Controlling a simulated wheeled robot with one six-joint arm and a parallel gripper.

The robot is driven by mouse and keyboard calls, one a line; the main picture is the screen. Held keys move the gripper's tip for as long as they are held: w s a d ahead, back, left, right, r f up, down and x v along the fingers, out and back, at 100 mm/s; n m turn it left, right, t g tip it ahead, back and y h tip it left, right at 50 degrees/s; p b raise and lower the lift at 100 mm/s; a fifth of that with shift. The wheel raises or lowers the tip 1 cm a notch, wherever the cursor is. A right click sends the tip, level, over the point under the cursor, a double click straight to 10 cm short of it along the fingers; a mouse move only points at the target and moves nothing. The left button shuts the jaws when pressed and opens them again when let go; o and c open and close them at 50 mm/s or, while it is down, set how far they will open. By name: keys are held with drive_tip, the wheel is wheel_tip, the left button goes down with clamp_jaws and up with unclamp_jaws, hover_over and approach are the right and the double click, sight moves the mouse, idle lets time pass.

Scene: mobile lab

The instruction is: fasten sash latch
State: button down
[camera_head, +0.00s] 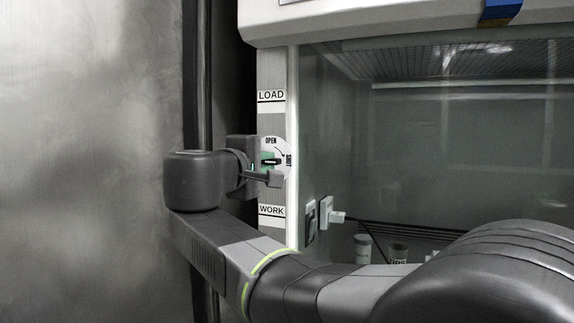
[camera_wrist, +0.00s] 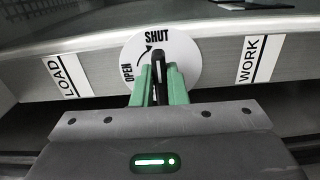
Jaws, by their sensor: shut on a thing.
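The sash latch is a black handle (camera_head: 272,161) on a round white dial (camera_head: 281,149) on the post at the left of the cabinet's glass sash. In the wrist view the handle (camera_wrist: 157,66) points up at the word SHUT, with OPEN to the left on the dial (camera_wrist: 186,52). In the head view it lies about level, pointing right toward SHUT. My gripper (camera_wrist: 158,84) is shut on the handle, its green fingers on either side of it. The fingers and the gripper body hide the handle's lower part in the wrist view.
LOAD (camera_head: 271,96) and WORK (camera_head: 271,210) labels sit above and below the dial. The glass sash (camera_head: 450,150) is to the right. Behind it are an outlet with a plug (camera_head: 330,213) and small bottles (camera_head: 362,248). A metal wall (camera_head: 90,150) stands left.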

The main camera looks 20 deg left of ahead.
drive_tip(key=c, duration=1.4)
unclamp_jaws()
drive_tip(key=shift+c, duration=0.2)
drive_tip(key=s+a+p, duration=0.1)
drive_tip(key=s, duration=1.2)
drive_tip(key=shift+s+p, duration=0.4)
drive_tip(key=shift+w, duration=0.1)
drive_tip(key=w, duration=0.4)
drive_tip(key=w+b, duration=0.1)
drive_tip(key=w, duration=0.4)
drive_tip(key=w+d, duration=0.1)
drive_tip(key=w, duration=0.3)
drive_tip(key=shift+w+b, duration=0.3)
drive_tip(key=shift+b, duration=0.1)
drive_tip(key=shift+s, duration=0.1)
